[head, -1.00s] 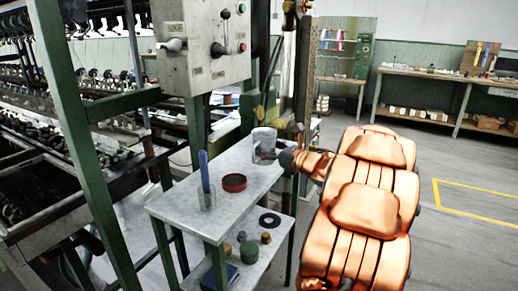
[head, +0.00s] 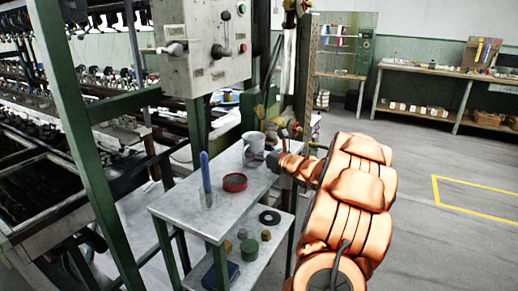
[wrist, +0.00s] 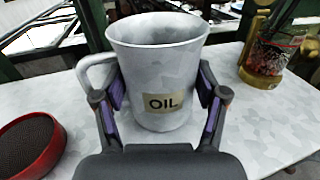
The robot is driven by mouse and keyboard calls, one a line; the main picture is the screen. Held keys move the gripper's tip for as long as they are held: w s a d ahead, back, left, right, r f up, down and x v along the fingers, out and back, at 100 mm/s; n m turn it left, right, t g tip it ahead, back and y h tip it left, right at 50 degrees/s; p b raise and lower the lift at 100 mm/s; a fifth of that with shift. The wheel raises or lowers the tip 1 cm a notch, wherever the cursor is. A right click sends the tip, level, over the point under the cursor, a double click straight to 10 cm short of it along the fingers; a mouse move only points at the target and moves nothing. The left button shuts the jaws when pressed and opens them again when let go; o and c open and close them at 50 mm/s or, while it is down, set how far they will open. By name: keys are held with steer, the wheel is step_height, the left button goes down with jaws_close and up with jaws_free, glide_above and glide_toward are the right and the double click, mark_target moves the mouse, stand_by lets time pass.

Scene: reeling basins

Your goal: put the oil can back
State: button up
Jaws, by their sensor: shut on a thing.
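The oil can (head: 254,147) is a grey metal jug with an open top, a side handle and a label reading OIL. It shows large in the wrist view (wrist: 158,70). My gripper (wrist: 160,105) has a finger on each side of its body and is shut on it; the handle is on the left. In the head view, my gripper (head: 273,160) reaches it from the right. The can is at the back right of the grey tabletop (head: 190,207); I cannot tell whether its base touches.
A round red-rimmed tin (head: 234,182) and a clear holder with a blue-handled tool (head: 206,180) stand on the tabletop. In the wrist view, a glass jar with reddish contents (wrist: 262,60) stands right of the can. A lower shelf (head: 255,248) holds a black ring (head: 269,217) and small parts.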

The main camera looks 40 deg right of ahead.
steer(key=shift+f+b, duration=0.15)
steer(key=shift+b, duration=0.25)
steer(key=o, duration=1.4)
steer(key=shift+r+p, duration=0.4)
steer(key=shift+p, duration=0.2)
steer(key=s+b, duration=0.2)
steer(key=s, duration=1)
steer(key=shift+d+f, duration=0.15)
steer(key=shift+f, duration=0.05)
steer(key=shift+s, duration=0.1)
